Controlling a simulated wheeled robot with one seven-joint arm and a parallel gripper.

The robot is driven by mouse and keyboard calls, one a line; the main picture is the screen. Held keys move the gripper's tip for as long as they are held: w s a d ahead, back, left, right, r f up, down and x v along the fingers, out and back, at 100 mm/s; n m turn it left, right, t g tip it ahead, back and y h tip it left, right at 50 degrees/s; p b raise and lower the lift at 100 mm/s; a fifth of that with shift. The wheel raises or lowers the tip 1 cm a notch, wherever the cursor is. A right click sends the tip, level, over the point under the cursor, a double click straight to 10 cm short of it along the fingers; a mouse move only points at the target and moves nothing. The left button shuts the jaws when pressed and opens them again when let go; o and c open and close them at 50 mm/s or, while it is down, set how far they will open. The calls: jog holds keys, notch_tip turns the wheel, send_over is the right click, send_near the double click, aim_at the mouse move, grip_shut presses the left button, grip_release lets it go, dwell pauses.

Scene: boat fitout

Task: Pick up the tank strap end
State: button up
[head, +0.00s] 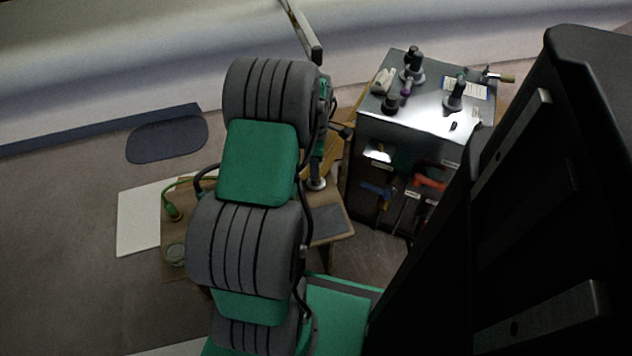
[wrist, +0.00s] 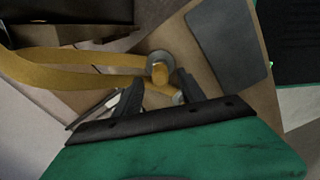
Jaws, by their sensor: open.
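In the wrist view, a yellow strap (wrist: 95,58) runs in from the left as two bands that come together near a grey round piece with a yellow-orange stub at its middle. The lower band reaches down between my fingers, and its tip there is hard to make out. My gripper (wrist: 159,80) is open, with its two dark fingers on either side of the stub and the lower band. I cannot tell whether the fingers touch the strap.
A brown work table (head: 230,235) under my arm holds a dark grey pad (head: 330,219), also in the wrist view (wrist: 228,42), and a green cord (head: 173,212). A grey cabinet (head: 430,125) with bottles and tools on top stands to the right. Open floor lies left.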

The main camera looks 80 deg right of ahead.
notch_tip(320, 180, down, 4)
jog(key=shift+s+r+b, duration=0.1)
jog(key=shift+b, duration=0.5)
jog(key=shift+r, duration=0.1)
grip_shut()
